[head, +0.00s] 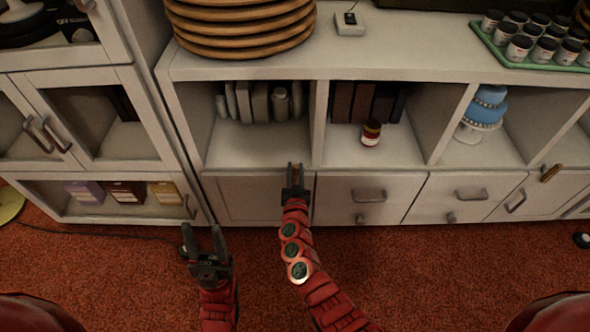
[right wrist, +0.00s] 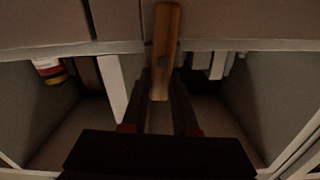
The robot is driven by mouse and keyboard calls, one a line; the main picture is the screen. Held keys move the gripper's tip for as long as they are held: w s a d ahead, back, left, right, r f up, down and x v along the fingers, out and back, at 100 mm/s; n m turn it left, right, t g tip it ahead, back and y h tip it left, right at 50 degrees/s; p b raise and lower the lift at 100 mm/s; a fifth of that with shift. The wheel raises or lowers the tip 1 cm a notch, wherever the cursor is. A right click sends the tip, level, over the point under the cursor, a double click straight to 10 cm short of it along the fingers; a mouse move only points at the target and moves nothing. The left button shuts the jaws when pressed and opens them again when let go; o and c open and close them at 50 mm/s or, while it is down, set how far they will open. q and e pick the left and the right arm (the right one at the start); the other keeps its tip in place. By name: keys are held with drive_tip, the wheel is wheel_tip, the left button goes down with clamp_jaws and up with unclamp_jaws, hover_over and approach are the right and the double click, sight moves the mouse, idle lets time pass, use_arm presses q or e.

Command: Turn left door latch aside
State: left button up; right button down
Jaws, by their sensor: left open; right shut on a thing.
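The left door (head: 262,200) is a closed pale panel at the bottom of the long cabinet, below the open shelf. Its latch (right wrist: 165,45) is a brown wooden bar with a dark screw, standing lengthwise in the right wrist view and crossing the pale shelf edge. My right gripper (head: 295,168) is at the door's upper right and is shut on the latch; its fingers lie on both sides of the bar's near end. In the head view the gripper mostly hides the latch. My left gripper (head: 205,238) is open and empty, low over the carpet near the cabinet's left end.
A similar wooden latch (head: 550,172) sits on the right door. Drawers (head: 368,197) with handles lie between. The shelves hold books, a jar (head: 371,132) and a blue cake (head: 484,108). A glass-doored cabinet (head: 85,130) stands left. The red carpet in front is mostly clear.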

drive_tip(key=c, duration=0.7)
unclamp_jaws()
drive_tip(key=shift+s+p, duration=2.25)
drive_tip(key=shift+s, duration=6.5)
